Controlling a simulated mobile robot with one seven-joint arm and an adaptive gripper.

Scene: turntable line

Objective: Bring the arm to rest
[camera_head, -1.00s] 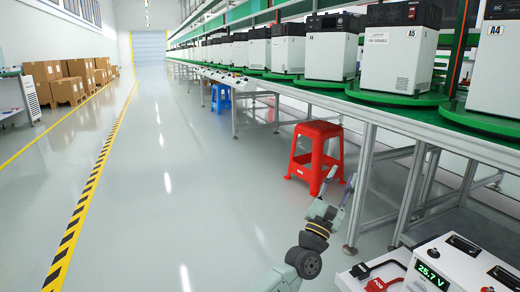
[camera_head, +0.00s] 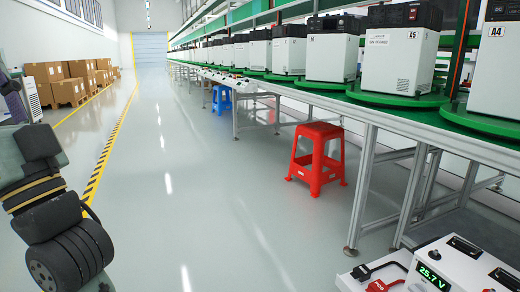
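My arm (camera_head: 52,205) fills the lower left of the head view, close to the camera. Its dark ribbed joints and grey-green links stand in front of the floor and the yellow-black line. The arm runs out of the picture at the left edge. My gripper's fingers do not show, so I cannot see whether they are open or shut. Nothing held shows.
A green-topped bench (camera_head: 385,121) on metal legs runs along the right, carrying white units (camera_head: 393,62) on green turntables. A red stool (camera_head: 318,160) and a blue stool (camera_head: 221,98) stand beside it. A voltage box (camera_head: 455,262) is at lower right. The middle floor is clear.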

